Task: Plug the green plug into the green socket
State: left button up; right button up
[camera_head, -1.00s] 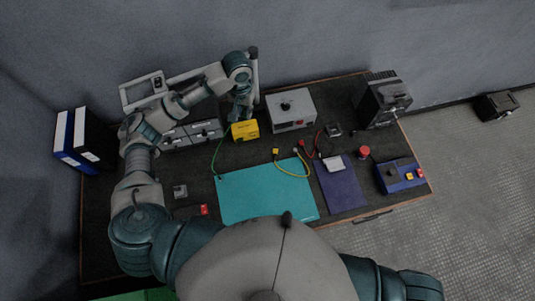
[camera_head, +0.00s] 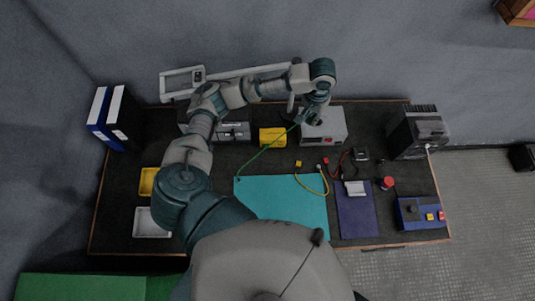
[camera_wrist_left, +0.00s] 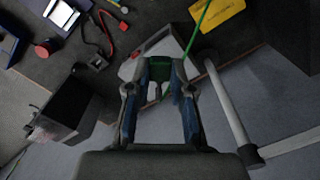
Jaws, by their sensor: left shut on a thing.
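My left gripper (camera_head: 303,119) is over the left part of the white box (camera_head: 335,124) at the back of the bench. In the left wrist view, the gripper (camera_wrist_left: 161,68) is shut on the green plug (camera_wrist_left: 160,73), which sits between its fingers. A green cable (camera_head: 264,154) runs taut from the gripper down to the teal mat's corner. The white box (camera_wrist_left: 143,66) lies behind the fingertips in the wrist view. I cannot make out a green socket; the arm and gripper cover part of the box. My right gripper is out of view.
A yellow box (camera_head: 272,138) stands just left of the white box. The teal mat (camera_head: 285,200) has a yellow cable (camera_head: 312,189) at its edge. A dark unit (camera_head: 417,134) stands at the back right.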

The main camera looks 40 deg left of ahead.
pick_arm(q)
jog(key=s+a+f+m, duration=0.2)
jog(key=f+m, duration=0.5)
jog(key=s+a+f+m, duration=0.2)
jog(key=s+f+m, duration=0.1)
jog(key=f+m, duration=0.4)
jog(key=s+a+f+m+p, duration=0.1)
jog(key=s+a+f+m, duration=0.1)
jog(key=f+m, duration=0.5)
jog(key=shift+s+f, duration=0.75)
jog(key=shift+f, duration=0.05)
jog(key=s+f+m, duration=0.1)
jog(key=m, duration=0.1)
jog(key=s+a+f+m, duration=0.1)
jog(key=s+f+m, duration=0.1)
jog(key=s+a+f+m, duration=0.1)
jog(key=f+m, duration=0.1)
jog(key=m, duration=0.1)
jog(key=shift+s+a+f, duration=0.1)
jog(key=shift+s+a, duration=0.1)
jog(key=shift+s, duration=0.1)
jog(key=shift+d, duration=0.1)
